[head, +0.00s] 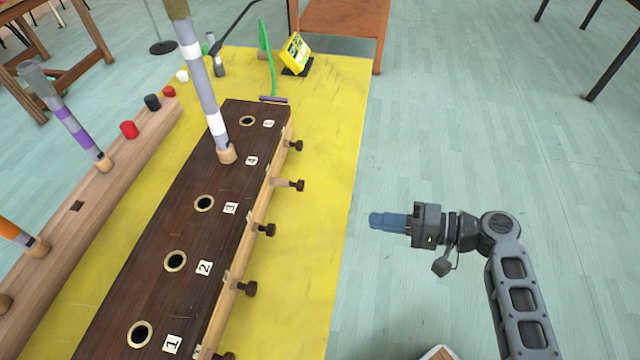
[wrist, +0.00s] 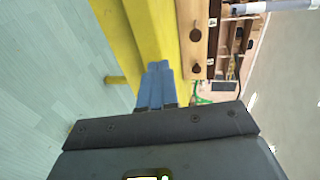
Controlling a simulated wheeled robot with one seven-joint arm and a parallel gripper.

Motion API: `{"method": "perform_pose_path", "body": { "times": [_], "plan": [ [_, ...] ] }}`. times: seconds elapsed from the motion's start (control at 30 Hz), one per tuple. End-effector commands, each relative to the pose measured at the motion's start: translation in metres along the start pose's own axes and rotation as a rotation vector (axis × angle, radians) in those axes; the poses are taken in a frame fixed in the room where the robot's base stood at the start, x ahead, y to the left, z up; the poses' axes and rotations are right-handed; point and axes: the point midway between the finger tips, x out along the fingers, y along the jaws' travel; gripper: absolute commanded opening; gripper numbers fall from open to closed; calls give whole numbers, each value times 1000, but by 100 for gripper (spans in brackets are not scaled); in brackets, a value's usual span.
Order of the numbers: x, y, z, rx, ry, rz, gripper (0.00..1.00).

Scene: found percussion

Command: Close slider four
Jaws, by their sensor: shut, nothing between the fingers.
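A dark wooden block (head: 195,230) with numbered holes and slider knobs along its right side lies on the yellow table. The slider four knob (head: 298,184) is dark, on a pale shaft that sticks out farther than its neighbours. A grey-and-white striped tube (head: 205,95) stands in the hole marked 4. My gripper (head: 376,220) has blue fingers, shut and empty, right of the slider knobs and apart from them, beyond the table edge. In the wrist view my blue fingertips (wrist: 158,68) show, with two dark knobs (wrist: 196,35) to their right; I cannot tell which sliders these are.
Other knobs stick out at slider three (head: 265,229), slider two (head: 246,288) and slider five (head: 295,145). A pale wooden rail (head: 100,195) with tubes stands left. A yellow device (head: 296,53) sits at the far end. The yellow strip (head: 335,200) right of the knobs is clear.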

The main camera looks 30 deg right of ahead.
Motion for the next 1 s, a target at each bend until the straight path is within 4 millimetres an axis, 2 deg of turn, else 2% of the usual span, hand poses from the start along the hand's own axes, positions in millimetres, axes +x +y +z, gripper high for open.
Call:
{"method": "perform_pose_path", "body": {
  "times": [0.03, 0.13, 0.27, 0.37, 0.47, 0.8, 1.0],
  "plan": [
    [-2, -14, -12, 1, -16, -54, 0],
    [-6, -32, -24, 0, -46, -133, 0],
    [-7, -42, -29, -3, -66, -175, 0],
    [-1, -44, -28, -3, -69, -178, 0],
    [12, -46, -26, -2, -70, -177, 0],
    [77, -58, -22, -3, -70, -176, 0],
    [110, -64, -20, -3, -70, -175, 0]
  ]
}}
